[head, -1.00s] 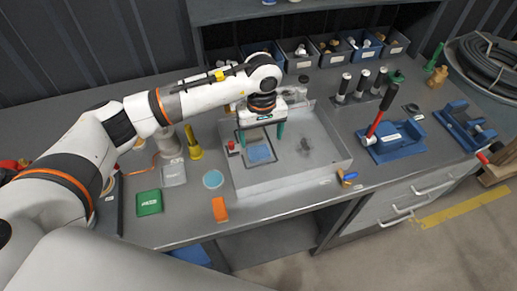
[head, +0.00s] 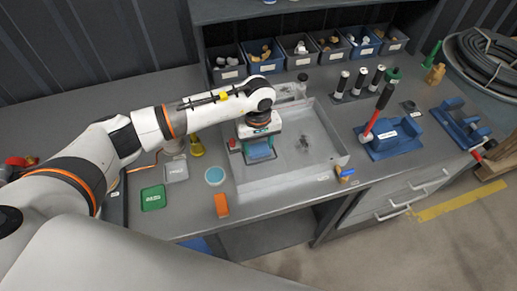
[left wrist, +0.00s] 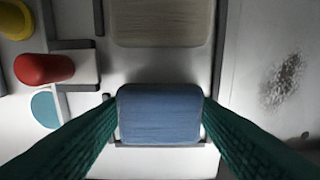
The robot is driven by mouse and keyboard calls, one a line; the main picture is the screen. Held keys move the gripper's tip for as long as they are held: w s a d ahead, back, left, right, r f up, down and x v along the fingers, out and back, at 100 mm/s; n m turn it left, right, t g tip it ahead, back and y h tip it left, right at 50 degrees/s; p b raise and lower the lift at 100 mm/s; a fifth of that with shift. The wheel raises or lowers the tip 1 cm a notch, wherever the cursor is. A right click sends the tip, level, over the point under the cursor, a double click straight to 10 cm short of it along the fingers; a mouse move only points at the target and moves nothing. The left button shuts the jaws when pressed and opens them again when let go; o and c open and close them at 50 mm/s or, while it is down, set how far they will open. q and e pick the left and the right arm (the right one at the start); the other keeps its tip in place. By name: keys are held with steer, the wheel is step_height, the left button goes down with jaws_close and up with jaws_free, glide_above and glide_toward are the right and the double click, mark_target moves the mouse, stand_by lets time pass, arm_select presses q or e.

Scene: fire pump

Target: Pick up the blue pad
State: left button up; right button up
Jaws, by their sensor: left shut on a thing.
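The blue pad (left wrist: 160,112) is a small rounded block between my left gripper's green fingers in the left wrist view. My left gripper (left wrist: 160,125) is shut on it, a finger against each side. In the head view the blue pad (head: 261,152) shows under my left gripper (head: 260,142), inside the grey tray (head: 325,163) at its left part. I cannot tell whether the pad is clear of the surface below. My right gripper is not in view.
A red knob (left wrist: 44,69) and a yellow piece (left wrist: 16,18) are left of the pad. A tan block (left wrist: 160,22) lies beyond it. The tray's right part holds a dark smudge (head: 304,143). Blue fixtures (head: 393,139) stand right of the tray; bins (head: 264,54) line the back.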

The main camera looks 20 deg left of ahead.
mark_target(258, 147)
arm_select(q)
steer(key=shift+r, duration=0.15)
steer(key=shift+r+b, duration=0.3)
steer(key=shift+r, duration=0.05)
step_height(258, 147, up, 9)
steer(key=b, duration=0.3)
steer(key=shift+o, duration=0.8)
steer(key=shift+c, duration=0.4)
